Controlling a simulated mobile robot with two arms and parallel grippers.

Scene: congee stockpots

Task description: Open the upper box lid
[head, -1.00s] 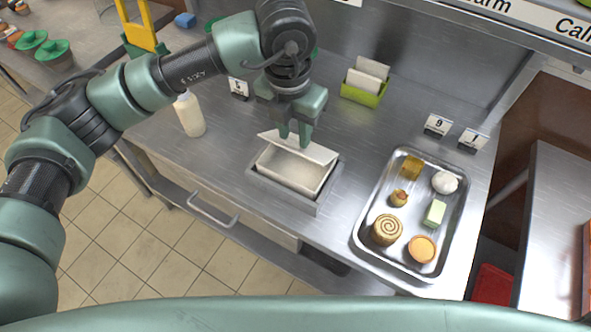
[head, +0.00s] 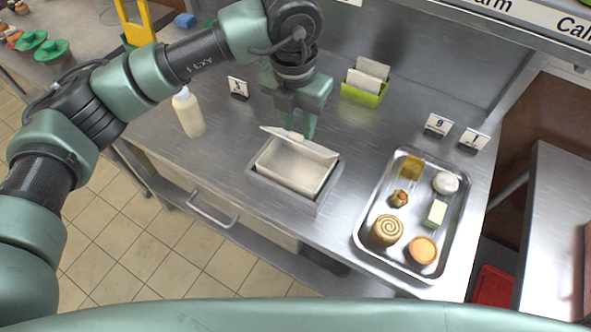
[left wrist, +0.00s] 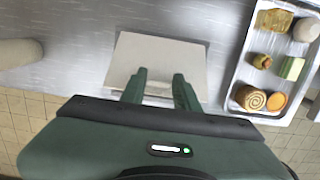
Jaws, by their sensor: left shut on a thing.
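The white box (head: 292,170) sits open-topped in a grey metal holder (head: 282,196) on the steel counter, and its inside shows in the head view. Its lid (head: 322,149) is raised along the back edge and seen nearly edge-on. A pale flat panel that looks like the lid (left wrist: 160,52) lies in front of the fingers in the left wrist view. My left gripper (head: 299,128) is at the back of the box, its fingers pointing down, shut on the lid. The fingers (left wrist: 160,88) partly cover the panel in the left wrist view. My right gripper is out of view.
A metal tray (head: 371,225) with several pastries stands to the right. A white bottle (head: 188,114) stands to the left. A green holder (head: 360,97) with pale cards and small number signs (head: 438,125) stand behind. Counter between box and tray is clear.

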